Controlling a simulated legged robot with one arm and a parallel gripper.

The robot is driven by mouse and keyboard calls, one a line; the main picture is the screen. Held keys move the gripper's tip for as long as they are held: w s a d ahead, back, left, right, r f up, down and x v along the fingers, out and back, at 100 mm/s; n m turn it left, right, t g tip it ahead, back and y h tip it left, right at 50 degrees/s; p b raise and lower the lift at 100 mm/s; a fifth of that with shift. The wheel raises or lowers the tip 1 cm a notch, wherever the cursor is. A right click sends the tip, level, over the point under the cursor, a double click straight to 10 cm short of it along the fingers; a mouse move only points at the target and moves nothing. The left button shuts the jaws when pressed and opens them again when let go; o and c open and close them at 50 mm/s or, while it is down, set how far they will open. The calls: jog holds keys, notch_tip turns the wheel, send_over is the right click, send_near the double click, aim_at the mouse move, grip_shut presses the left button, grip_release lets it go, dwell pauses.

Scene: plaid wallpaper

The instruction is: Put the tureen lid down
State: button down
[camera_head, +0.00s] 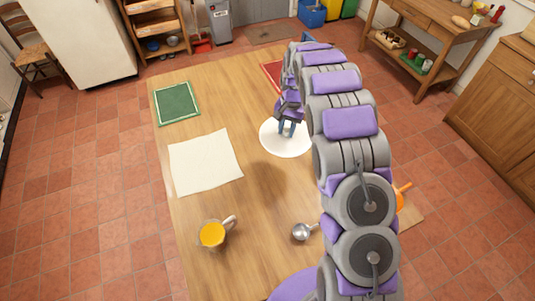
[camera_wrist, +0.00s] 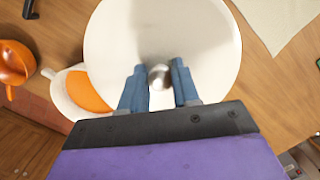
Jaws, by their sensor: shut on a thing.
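The tureen lid (camera_head: 270,145) is a white round disc over the wooden table, at the end of my arm in the head view. In the wrist view the lid (camera_wrist: 110,40) fills the upper middle, with a round metallic knob (camera_wrist: 159,76) on it. My gripper (camera_head: 288,128) is shut on this knob; its blue fingers stand either side of it in the wrist view (camera_wrist: 160,84). A white vessel with orange contents (camera_wrist: 90,92), perhaps the tureen, is partly covered by the lid's edge there. My arm hides this vessel in the head view. I cannot tell whether the lid touches the table.
On the table (camera_head: 185,85) lie a green mat (camera_head: 176,103), a white cloth (camera_head: 205,162), a red mat (camera_head: 271,75), a mug of orange liquid (camera_head: 212,234) and a metal ladle or cup (camera_head: 301,231). An orange object (camera_wrist: 14,62) is beside the vessel. Table between cloth and mug is clear.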

jog(key=w+a+f+m, duration=0.1)
jog(key=w+a+f, duration=0.1)
jog(key=f, duration=0.3)
jog(key=w+a+f+m, duration=0.1)
jog(key=a+f+m, duration=0.1)
jog(key=f, duration=0.4)
jog(key=w+a+f+m, duration=0.2)
jog(key=a+f, duration=0.1)
jog(key=f, duration=0.3)
jog(key=shift+w+a, duration=0.25)
jog(key=shift+w, duration=0.05)
jog(key=shift+d+f, duration=0.15)
jog(key=shift+f, duration=1.2)
jog(key=shift+f, duration=0.15)
jog(key=c, duration=0.8)
grip_release()
